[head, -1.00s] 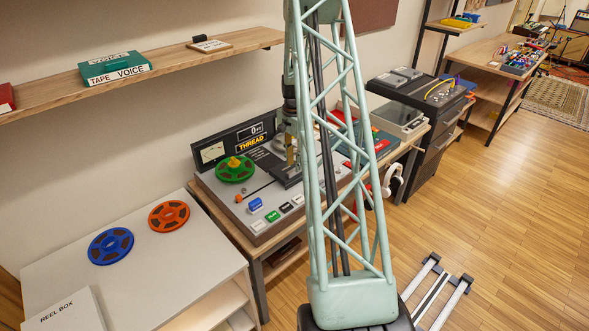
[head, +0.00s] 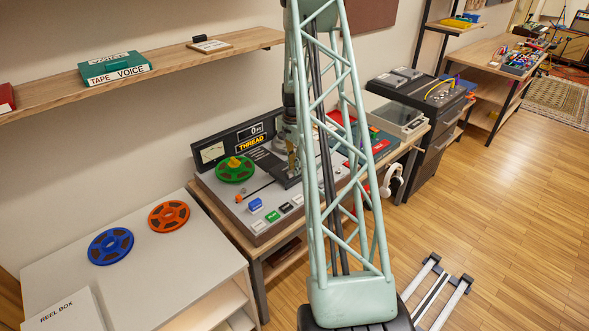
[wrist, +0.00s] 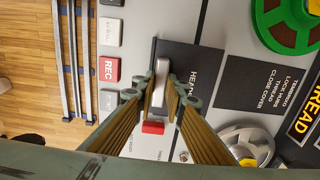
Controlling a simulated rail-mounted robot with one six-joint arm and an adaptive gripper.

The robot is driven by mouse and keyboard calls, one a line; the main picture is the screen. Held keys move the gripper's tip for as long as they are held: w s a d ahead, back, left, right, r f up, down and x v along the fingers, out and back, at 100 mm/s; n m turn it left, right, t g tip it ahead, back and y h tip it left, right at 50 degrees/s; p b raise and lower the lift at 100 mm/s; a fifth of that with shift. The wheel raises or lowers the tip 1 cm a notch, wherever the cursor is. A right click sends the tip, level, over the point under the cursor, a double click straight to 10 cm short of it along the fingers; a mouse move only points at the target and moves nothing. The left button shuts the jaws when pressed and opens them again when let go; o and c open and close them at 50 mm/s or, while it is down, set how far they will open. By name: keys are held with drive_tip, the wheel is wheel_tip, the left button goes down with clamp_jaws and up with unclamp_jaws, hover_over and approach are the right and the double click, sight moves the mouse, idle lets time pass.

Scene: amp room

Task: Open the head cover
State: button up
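The head cover (wrist: 196,66) is a dark flat panel with partly hidden white "HEA..." lettering, on the grey tape deck (head: 240,204). A pale bar handle (wrist: 161,84) stands at its edge in the wrist view. My gripper (wrist: 166,98) has its two gold-padded fingertips at this handle, one on each side. Whether both pads touch it cannot be told. In the head view my gripper (head: 293,163) is low over the deck, partly hidden by my arm. The cover looks flat and closed.
A green reel (head: 235,169) sits on the deck's left. A silver round part (wrist: 247,143) and a red block (wrist: 153,127) are near my fingers. Push buttons, including REC (wrist: 111,69), line the deck's front. Blue (head: 110,246) and orange (head: 169,216) reels lie on the left table.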

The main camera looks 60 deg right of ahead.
drive_tip(key=shift+w, duration=0.1)
clamp_jaws()
drive_tip(key=w+d, duration=0.1)
drive_tip(key=w, duration=0.2)
drive_tip(key=w+d, duration=0.1)
drive_tip(key=w, duration=0.7)
drive_tip(key=shift+w+d+b, duration=0.25)
drive_tip(key=shift+d+b, duration=0.05)
drive_tip(key=shift+d, duration=0.1)
drive_tip(key=o, duration=0.8)
unclamp_jaws()
drive_tip(key=shift+r, duration=0.1)
wheel_tip(320, 180, up, 12)
